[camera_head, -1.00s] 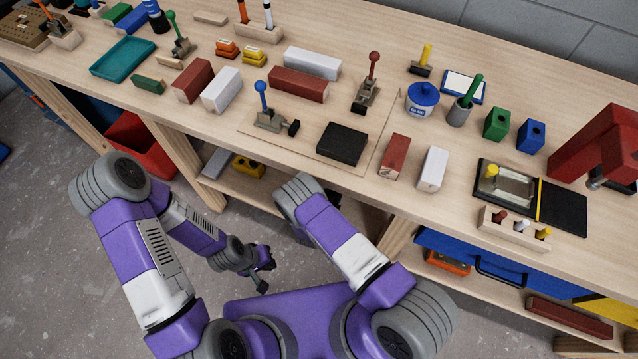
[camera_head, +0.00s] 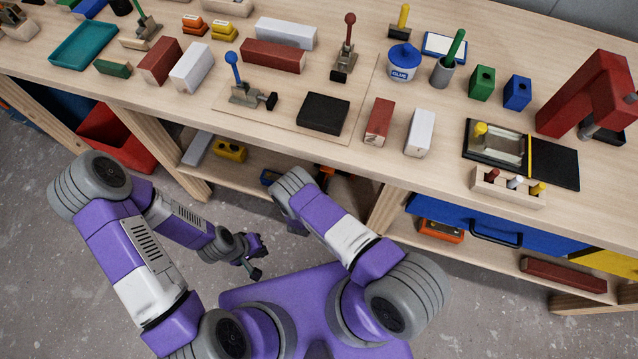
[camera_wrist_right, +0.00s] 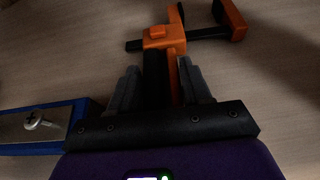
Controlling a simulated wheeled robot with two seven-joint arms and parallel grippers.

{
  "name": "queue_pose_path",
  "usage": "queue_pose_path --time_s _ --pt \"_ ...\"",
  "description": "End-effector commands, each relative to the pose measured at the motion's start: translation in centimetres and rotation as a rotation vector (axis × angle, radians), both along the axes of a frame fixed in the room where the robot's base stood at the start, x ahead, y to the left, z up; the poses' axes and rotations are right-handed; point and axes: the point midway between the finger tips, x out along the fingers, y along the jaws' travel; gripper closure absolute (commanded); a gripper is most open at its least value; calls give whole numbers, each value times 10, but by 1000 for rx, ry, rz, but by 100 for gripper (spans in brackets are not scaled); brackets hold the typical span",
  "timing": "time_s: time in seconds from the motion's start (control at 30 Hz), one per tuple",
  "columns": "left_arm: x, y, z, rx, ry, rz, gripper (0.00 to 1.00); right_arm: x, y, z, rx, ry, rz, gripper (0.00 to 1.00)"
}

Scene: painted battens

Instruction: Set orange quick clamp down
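The orange quick clamp (camera_wrist_right: 165,38) shows in the right wrist view, with its black bar running down between the fingers of my right gripper (camera_wrist_right: 160,85). The fingers lie close along both sides of the clamp, and the gripper looks shut on it. The clamp is over or on a wooden surface; contact is hard to tell. In the head view a small orange part (camera_head: 326,173) shows by the lower shelf, behind my right arm, which hides the right gripper. My left gripper (camera_head: 261,258) is empty and open above the floor.
A blue-edged grey item (camera_wrist_right: 40,128) with a screw lies left of my right gripper. The lower shelf (camera_head: 205,181) holds a yellow block (camera_head: 230,151). The bench top above carries a black block (camera_head: 323,113), a blue-handled toggle clamp (camera_head: 245,92) and many other items.

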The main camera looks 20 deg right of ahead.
Motion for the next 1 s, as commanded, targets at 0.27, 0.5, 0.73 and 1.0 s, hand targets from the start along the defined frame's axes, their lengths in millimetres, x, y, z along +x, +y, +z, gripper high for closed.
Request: queue_pose_path --time_s 0.27,0.5,0.73,1.0 --pt "0 0 0 0 0 0 100 0 0 0 0 0 1 34" --pt "0 0 4 0 0 0 100 -5 5 5 1 2 3 34" --pt "0 0 21 0 0 0 100 -39 28 24 0 3 6 34" --pt "0 0 35 0 0 0 100 -78 55 43 0 0 3 34"
